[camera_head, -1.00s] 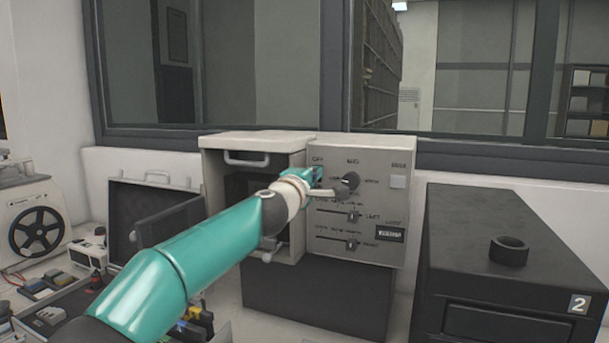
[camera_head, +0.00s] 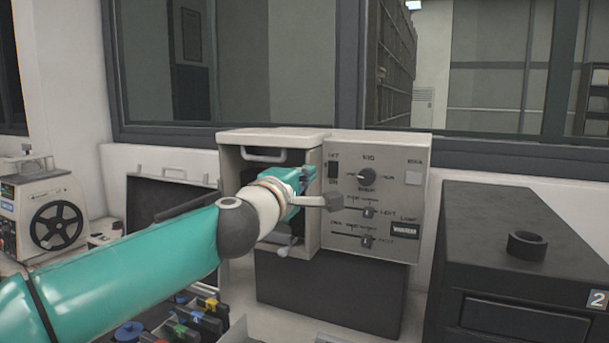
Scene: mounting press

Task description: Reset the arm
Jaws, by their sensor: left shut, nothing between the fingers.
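My left arm, teal with a grey joint, comes in from the left. Its gripper (camera_head: 303,178) is at the front of the press's open chamber, near the left edge of the control panel. It is shut and empty; the fingertips are small and partly hidden by the wrist. The beige mounting press (camera_head: 275,137) has an open dark chamber, partly covered by my arm. Its control panel (camera_head: 400,240) carries an on/off switch (camera_head: 333,170), a round knob (camera_head: 367,177) and two sliders. My right gripper is not in view.
A black cabinet (camera_head: 500,225) marked 2 stands at the right with a dark ring (camera_head: 527,244) on top. An open case (camera_head: 160,185) and a white device with a reel (camera_head: 57,224) are at the left. Small coloured items (camera_head: 192,318) lie below my arm.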

